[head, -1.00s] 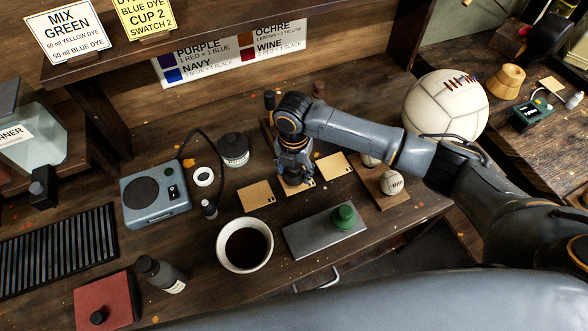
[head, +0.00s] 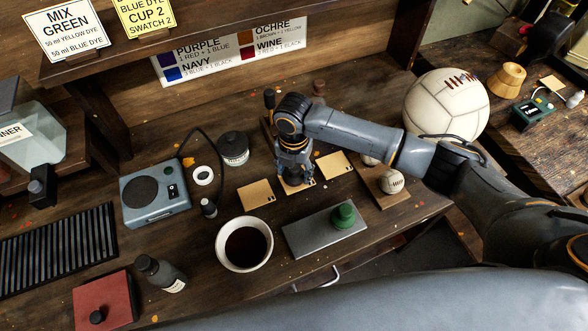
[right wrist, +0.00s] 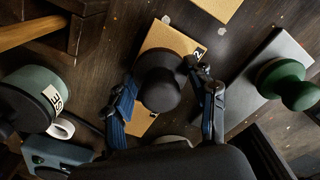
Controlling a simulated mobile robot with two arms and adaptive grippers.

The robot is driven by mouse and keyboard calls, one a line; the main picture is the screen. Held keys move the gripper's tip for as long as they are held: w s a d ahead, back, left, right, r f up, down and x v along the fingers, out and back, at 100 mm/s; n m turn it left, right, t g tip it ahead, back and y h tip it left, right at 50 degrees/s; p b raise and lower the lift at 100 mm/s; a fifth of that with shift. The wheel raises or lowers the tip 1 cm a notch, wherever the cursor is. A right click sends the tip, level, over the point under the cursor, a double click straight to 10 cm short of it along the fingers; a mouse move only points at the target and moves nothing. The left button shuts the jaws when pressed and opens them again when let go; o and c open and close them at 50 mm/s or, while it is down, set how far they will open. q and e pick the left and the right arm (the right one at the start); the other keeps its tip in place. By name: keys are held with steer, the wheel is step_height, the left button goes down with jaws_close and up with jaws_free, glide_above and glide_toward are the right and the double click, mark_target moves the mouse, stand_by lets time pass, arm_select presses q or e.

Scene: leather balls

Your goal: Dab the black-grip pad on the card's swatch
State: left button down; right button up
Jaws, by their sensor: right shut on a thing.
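My right gripper (head: 295,179) is over the middle tan card (head: 309,188) on the bench. In the right wrist view its two blue fingers (right wrist: 166,97) are on either side of the round black grip of the pad (right wrist: 160,84), and it is shut on it. The grip stands over the card (right wrist: 173,37), which bears a "2" label at its corner. The grip hides the pad's underside and much of the card, so I cannot tell whether the pad touches it or see a swatch. My left gripper is not in view.
Tan cards lie to the left (head: 256,195) and right (head: 335,166). A grey plate (head: 302,240) with a green-grip pad (head: 343,214) and a white bowl of dark liquid (head: 244,263) are in front. A wooden stand with small balls (head: 391,182) is close on the right.

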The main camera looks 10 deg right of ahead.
steer(key=shift+f+p, duration=0.1)
steer(key=shift+p, duration=0.25)
stand_by(1.0)
steer(key=shift+p, duration=0.75)
stand_by(2.3)
step_height(320, 180, up, 5)
steer(key=p, duration=0.5)
steer(key=shift+r, duration=0.2)
steer(key=shift+r+p, duration=0.8)
steer(key=shift+r, duration=0.1)
